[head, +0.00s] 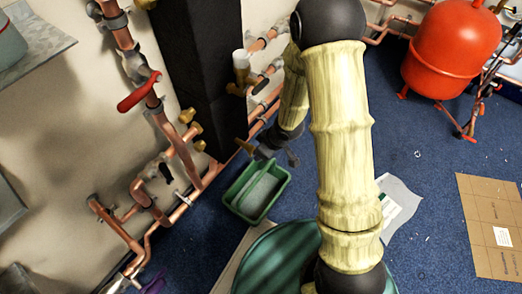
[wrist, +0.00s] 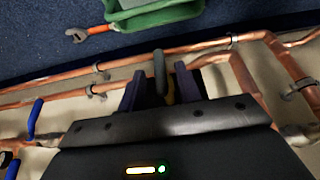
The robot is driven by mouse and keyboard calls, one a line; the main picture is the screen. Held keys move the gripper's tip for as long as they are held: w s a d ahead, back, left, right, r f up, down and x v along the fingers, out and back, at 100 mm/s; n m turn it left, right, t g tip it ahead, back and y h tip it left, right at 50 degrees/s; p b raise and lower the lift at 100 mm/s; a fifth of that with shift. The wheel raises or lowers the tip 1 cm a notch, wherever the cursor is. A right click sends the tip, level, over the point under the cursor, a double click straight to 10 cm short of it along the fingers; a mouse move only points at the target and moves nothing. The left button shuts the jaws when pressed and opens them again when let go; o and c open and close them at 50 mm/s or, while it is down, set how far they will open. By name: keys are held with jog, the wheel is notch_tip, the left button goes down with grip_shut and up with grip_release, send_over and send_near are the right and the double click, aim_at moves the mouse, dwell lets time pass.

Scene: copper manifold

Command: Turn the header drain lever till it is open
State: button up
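A dark grey lever (wrist: 159,72) stands between the two fingers of my gripper (wrist: 159,88) in the wrist view, beside a copper pipe. It looks like the drain lever, though no label shows. The fingers are apart, with a small gap on each side of the lever. A bit of brass shows behind it, and its base is hidden by my gripper. In the head view my gripper (head: 272,150) is low by the wall pipes, just above a green tub. A brass fitting (head: 245,146) shows to its left. The lever is not clear in this view.
The green tub (head: 236,190) stands on the blue floor; it also shows in the wrist view (wrist: 155,18). An orange wrench (wrist: 90,33) lies beside it. A red lever (head: 139,92) and a black column (head: 205,75) are at left. Blue levers (wrist: 35,116) sit left of my gripper.

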jog(key=p+v, duration=0.8)
jog(key=v, duration=0.6)
jog(key=shift+r, duration=0.3)
jog(key=s+d+r+m+h+p, duration=0.1)
jog(key=s+d+r+m, duration=0.15)
jog(key=r, duration=0.25)
jog(key=s+d+r+m+h+p, duration=0.1)
jog(key=s+d+r+m, duration=0.15)
jog(key=r+m, duration=0.2)
jog(key=s+d+r+m+h, duration=0.2)
jog(key=d+r+m, duration=0.1)
jog(key=r, duration=0.2)
notch_tip(320, 180, up, 38)
jog(key=p, duration=3.8)
jog(key=shift+s, duration=0.3)
jog(key=shift+r, duration=0.15)
